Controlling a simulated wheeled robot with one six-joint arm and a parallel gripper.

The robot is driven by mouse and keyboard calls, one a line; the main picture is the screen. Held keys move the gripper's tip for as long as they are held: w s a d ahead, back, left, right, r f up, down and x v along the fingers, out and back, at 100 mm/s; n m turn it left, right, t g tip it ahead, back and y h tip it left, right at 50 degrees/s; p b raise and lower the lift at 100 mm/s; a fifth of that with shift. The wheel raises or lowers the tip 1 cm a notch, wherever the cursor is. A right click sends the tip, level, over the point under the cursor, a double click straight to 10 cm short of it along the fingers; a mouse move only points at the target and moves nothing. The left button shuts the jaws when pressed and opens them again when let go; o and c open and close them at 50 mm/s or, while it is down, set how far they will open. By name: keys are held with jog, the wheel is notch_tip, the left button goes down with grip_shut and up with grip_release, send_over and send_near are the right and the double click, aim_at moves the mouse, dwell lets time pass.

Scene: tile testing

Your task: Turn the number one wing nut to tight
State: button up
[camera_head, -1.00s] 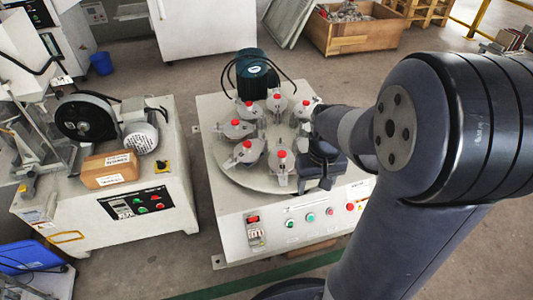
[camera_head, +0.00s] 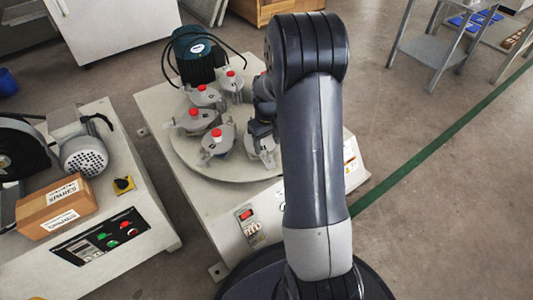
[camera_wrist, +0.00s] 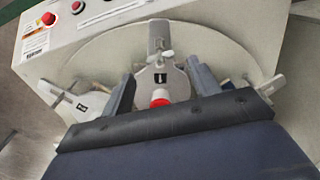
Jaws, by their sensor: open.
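In the wrist view, a grey metal jar (camera_wrist: 176,87) with a red-topped knob (camera_wrist: 160,97) stands between my gripper's fingers. It bears a small dark number tag (camera_wrist: 160,77), too small to read surely. A pale wing nut (camera_wrist: 167,57) shows just beyond the tag, by an upright clamp bracket (camera_wrist: 158,32). My gripper (camera_wrist: 160,70) is open, with one dark finger on each side of the jar. I see no clear contact with the wing nut. In the head view my arm hides most of the gripper and this jar.
Several similar jars with red knobs (camera_head: 217,135) stand around the round turntable (camera_head: 190,161), close to my gripper. A green motor (camera_head: 195,52) stands behind them. The machine's button panel (camera_wrist: 60,20) is at upper left in the wrist view. Another machine (camera_head: 135,205) stands left; open floor (camera_head: 450,190) lies right.

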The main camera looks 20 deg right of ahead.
aim_at(268, 155)
jog(key=shift+f+b, duration=0.55)
jog(key=shift+f, duration=1.45)
jog(key=shift+c, duration=0.4)
